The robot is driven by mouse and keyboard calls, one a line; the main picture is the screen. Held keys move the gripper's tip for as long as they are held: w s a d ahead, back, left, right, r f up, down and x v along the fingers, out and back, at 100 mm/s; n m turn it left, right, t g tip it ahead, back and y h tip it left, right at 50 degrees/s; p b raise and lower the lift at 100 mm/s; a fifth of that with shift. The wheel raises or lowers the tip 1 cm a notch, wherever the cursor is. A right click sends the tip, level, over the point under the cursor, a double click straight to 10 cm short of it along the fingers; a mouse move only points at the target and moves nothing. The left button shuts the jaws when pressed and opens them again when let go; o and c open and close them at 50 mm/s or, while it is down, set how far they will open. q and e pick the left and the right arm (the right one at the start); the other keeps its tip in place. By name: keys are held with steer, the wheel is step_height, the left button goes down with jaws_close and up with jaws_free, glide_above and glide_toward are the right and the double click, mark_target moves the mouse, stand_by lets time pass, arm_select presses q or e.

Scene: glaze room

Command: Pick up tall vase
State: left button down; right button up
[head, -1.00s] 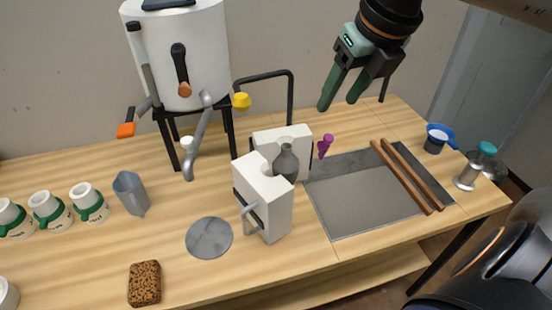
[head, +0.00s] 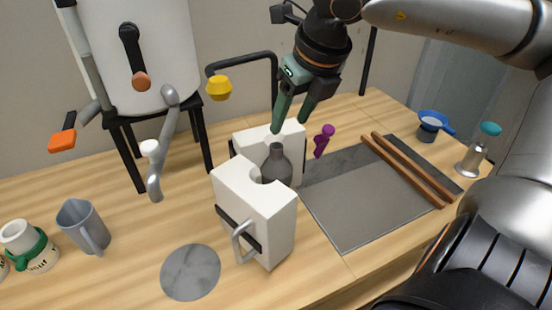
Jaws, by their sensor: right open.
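The tall vase (head: 276,165) is dark grey with a narrow neck. It stands upright between two white mould halves, the front one (head: 255,215) with a metal handle and the back one (head: 256,137) behind it. The halves hide the vase's lower body. My right gripper (head: 290,128) is open and empty. It points down just above the vase's neck and the back mould half, and its fingertips show no clear contact with the vase. My left gripper is not in view.
A white tank (head: 155,60) on a black stand is at the back left. A grey slab (head: 365,200) with two wooden sticks (head: 405,170) lies right. A purple tool (head: 323,140) stands close by. A grey jug (head: 84,226) and round stone disc (head: 190,272) are left.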

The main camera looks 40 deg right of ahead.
mark_target(279, 148)
steer(key=x, duration=0.4)
steer(key=shift+f, duration=0.2)
steer(key=shift+x, duration=2.65)
steer(key=shift+a, duration=0.2)
steer(key=shift+s, duration=0.1)
steer(key=c, duration=0.9)
